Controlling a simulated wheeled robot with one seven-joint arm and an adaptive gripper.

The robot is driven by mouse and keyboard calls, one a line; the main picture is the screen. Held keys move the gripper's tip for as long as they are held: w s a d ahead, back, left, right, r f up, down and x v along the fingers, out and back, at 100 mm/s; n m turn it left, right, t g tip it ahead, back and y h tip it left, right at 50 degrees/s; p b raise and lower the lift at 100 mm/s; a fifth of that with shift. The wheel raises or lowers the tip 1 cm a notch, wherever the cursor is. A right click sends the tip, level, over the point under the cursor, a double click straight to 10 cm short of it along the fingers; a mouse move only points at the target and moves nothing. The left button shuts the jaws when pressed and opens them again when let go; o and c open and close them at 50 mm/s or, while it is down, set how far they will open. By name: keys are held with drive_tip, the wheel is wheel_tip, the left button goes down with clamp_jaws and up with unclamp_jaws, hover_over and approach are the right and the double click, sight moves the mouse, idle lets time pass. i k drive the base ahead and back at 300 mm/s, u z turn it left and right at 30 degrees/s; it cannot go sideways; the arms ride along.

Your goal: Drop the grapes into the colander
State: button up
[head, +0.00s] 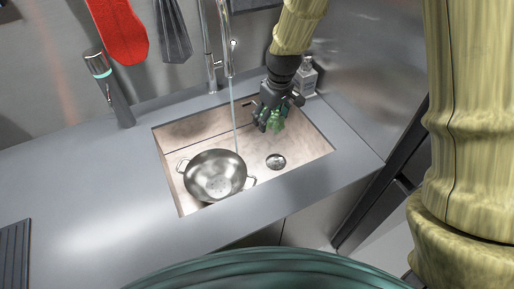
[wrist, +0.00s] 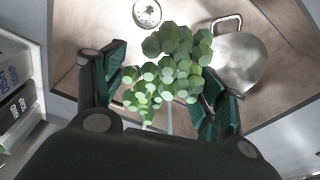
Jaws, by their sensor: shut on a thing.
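A bunch of green grapes (wrist: 172,68) is held between the fingers of my gripper (wrist: 160,90), which is shut on it. In the head view the grapes (head: 275,119) hang below my gripper (head: 270,112), over the back right part of the sink. The metal colander (head: 215,176) stands upright in the front left of the sink, to the left of the grapes and apart from them. In the wrist view the colander (wrist: 238,62) is at the upper right, partly hidden by a finger. No contents show in the colander in the head view.
The sink (head: 300,150) has a drain (head: 276,161) on its right side. A tap (head: 229,45) runs a thin stream of water between the colander and my gripper. A soap bottle (head: 306,77) stands behind the sink. The counter at left (head: 90,190) is mostly clear.

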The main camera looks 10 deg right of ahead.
sight(221, 185)
drive_tip(key=z, duration=0.65)
drive_tip(key=k, duration=1.8)
drive_tip(key=u, duration=0.85)
drive_tip(key=i, duration=1.65)
